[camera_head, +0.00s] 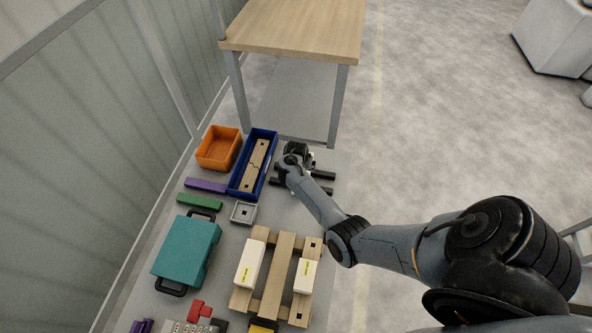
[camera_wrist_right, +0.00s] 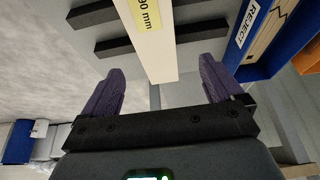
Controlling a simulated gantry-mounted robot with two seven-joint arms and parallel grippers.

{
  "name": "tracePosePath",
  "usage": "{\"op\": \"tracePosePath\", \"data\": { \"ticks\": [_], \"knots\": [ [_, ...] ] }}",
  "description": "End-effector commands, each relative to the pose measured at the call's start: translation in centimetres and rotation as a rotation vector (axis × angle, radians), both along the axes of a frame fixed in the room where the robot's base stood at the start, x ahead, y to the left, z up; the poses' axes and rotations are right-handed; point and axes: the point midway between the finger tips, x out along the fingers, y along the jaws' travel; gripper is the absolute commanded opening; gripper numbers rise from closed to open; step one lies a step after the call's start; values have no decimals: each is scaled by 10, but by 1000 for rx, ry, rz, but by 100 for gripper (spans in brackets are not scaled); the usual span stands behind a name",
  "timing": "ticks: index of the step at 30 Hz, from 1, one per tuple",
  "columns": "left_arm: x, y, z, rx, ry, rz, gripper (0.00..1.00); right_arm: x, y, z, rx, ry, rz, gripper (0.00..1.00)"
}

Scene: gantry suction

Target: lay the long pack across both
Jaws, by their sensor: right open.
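A long white pack (camera_wrist_right: 150,40) with a yellow label reading "90 mm" shows in the right wrist view; the top edge cuts it off. My right gripper (camera_wrist_right: 160,88) is open, its purple fingers on either side of the pack's near end, with gaps to both. In the head view my right gripper (camera_head: 295,158) is over the black bars (camera_head: 318,175) and hides most of the pack. Two white packs with yellow labels, a left one (camera_head: 249,265) and a right one (camera_head: 305,275), stand apart on a wooden pallet (camera_head: 279,275). My left gripper is not in view.
A blue bin (camera_head: 237,180), labelled REJECT in the wrist view, holds broken wood beside my right gripper. An orange bin (camera_head: 218,150), purple and green bars, a grey square block (camera_head: 243,212) and a teal case (camera_head: 185,250) lie left. A wooden table (camera_head: 295,30) stands beyond.

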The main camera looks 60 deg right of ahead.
Motion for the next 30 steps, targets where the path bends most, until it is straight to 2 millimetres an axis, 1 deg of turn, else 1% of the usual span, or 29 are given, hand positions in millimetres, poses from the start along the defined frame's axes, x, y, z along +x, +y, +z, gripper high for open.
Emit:
{"op": "tracePosePath", "data": {
  "ticks": [1,6,9,15,17,24,27,30],
  "knots": [
    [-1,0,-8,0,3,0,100,0,-3,-11,3,4,-4,94],
    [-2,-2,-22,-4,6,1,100,4,-11,-33,2,2,-3,94],
    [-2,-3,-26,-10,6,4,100,5,-15,-40,1,1,-1,94],
    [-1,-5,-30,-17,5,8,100,7,-18,-49,2,1,0,94],
    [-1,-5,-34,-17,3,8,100,7,-19,-54,1,1,0,94],
    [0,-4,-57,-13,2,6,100,11,-30,-84,1,0,0,94],
    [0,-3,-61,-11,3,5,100,12,-33,-91,2,1,-1,94],
    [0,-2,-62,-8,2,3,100,13,-35,-93,1,0,-1,94]
  ]
}}
